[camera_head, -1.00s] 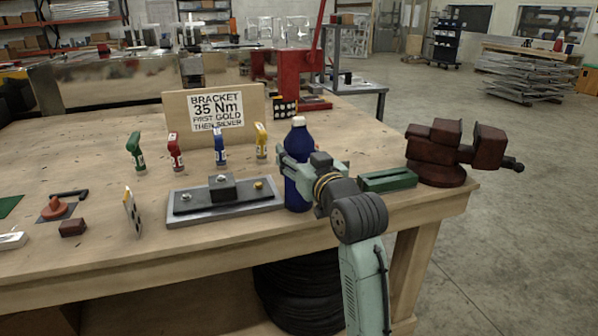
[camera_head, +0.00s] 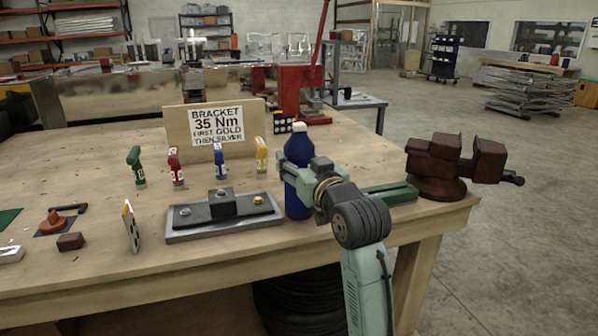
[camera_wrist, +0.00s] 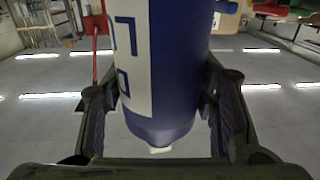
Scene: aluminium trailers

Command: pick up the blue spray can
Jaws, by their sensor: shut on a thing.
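The blue spray can (camera_head: 298,150) has a dark blue body and a white cap. It stands upright near the front edge of the workbench, right of the bracket plate. My gripper (camera_head: 296,176) is shut around its middle, reaching in from the right and front. The can also fills the upper middle of the wrist view (camera_wrist: 180,60), with a white label with blue marks on its left side. The gripper fingers (camera_wrist: 158,108) flank it on both sides. My gripper hides part of the can, and I cannot clearly tell whether its base touches the bench.
The bracket plate (camera_head: 185,229) is close on the left. A green block (camera_head: 390,194) and a dark red vise (camera_head: 438,165) are to the right. Several coloured small tools stand behind, before a sign board (camera_head: 180,125). Free bench (camera_head: 350,140) lies behind the can.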

